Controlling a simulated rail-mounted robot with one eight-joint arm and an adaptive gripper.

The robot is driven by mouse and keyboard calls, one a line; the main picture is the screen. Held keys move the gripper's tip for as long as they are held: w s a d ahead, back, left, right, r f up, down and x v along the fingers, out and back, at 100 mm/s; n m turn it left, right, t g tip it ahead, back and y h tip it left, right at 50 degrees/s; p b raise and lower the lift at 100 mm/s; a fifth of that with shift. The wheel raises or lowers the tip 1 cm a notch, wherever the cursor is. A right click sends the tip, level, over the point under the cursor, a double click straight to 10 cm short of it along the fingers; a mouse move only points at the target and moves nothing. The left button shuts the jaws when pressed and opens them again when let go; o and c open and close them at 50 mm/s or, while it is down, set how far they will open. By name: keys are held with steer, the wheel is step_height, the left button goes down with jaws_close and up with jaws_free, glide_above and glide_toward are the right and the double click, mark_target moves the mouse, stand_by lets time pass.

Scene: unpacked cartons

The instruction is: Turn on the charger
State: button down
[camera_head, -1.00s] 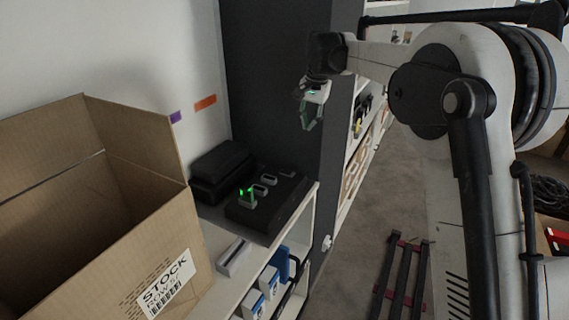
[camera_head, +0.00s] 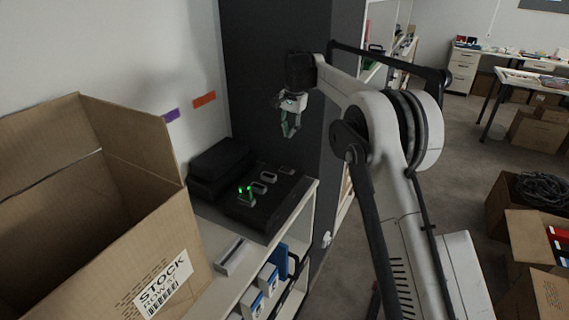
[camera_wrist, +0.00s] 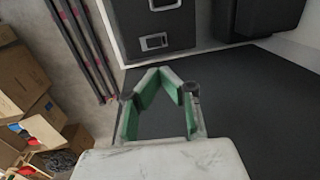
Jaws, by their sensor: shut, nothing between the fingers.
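The charger (camera_head: 284,211) is a black box with a row of slots, lying on top of the white shelf unit in the head view. A piece with two green lights (camera_head: 246,196) sits at its left end. In the wrist view the charger (camera_wrist: 180,27) shows in part at the top, with two slots visible. My gripper (camera_head: 291,135) hangs above and behind the charger, clear of it, in front of the dark panel. In the wrist view my gripper (camera_wrist: 162,73) has its green-padded fingers brought together at the tips, with nothing between them.
An open cardboard box (camera_head: 90,200) stands at the left, close to the charger. Black cases (camera_head: 218,165) lie beside the charger against the wall. A tall dark panel (camera_head: 262,80) rises behind. Boxes (camera_head: 530,245) stand on the floor at right.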

mark_target(284, 168)
steer(key=f, duration=0.4)
steer(key=a+f+p, duration=0.1)
steer(key=f, duration=0.4)
steer(key=f+p, duration=0.1)
steer(key=f, duration=0.4)
steer(key=shift+w+a, duration=0.3)
steer(key=shift+w, duration=0.05)
